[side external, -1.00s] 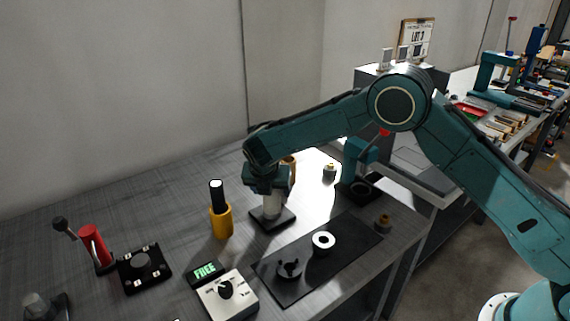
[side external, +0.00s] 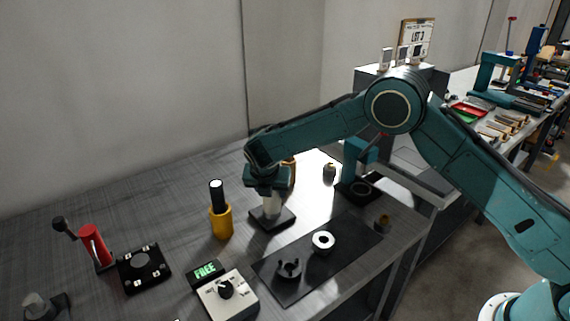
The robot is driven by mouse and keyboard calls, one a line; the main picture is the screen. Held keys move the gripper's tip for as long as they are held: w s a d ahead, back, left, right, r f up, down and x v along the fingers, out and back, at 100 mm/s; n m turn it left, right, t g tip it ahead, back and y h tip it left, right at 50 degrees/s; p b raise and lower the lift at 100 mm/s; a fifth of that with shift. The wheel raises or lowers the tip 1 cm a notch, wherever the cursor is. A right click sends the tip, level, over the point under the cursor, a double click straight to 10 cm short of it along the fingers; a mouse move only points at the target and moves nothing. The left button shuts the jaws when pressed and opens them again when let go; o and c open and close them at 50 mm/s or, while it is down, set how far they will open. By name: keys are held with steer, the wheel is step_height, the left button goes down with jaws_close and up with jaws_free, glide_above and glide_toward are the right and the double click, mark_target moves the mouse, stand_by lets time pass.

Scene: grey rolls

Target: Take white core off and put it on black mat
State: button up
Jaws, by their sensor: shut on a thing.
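A white core (side external: 272,206) stands upright on a dark square base (side external: 259,221) in the middle of the bench. My gripper (side external: 270,193) is over it from above and shut on its upper part, which the gripper hides. The core's lower end is still at the base; I cannot tell whether it touches. The black mat (side external: 342,240) lies to the right and front of the base. On the mat are a white ring with a dark hole (side external: 322,242) and a dark pronged part (side external: 288,269).
A yellow holder (side external: 221,222) with a black, white-topped cylinder stands left of the base. A dial box (side external: 228,294) and a "FREE" display (side external: 205,272) are in front. The mat's middle right is bare.

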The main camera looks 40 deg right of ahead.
steer(key=shift+r, duration=9.05)
steer(key=s+d+f+m+g, duration=0.4)
steer(key=s+d+f+m, duration=0.2)
steer(key=s+m, duration=0.2)
steer(key=s+d+f+m+g, duration=0.4)
steer(key=s+d+f+m, duration=0.2)
steer(key=s+m, duration=0.3)
steer(key=shift+d+f+m, duration=0.4)
steer(key=shift+d+m, duration=0.1)
steer(key=shift+d, duration=0.25)
steer(key=shift+f, duration=2.1)
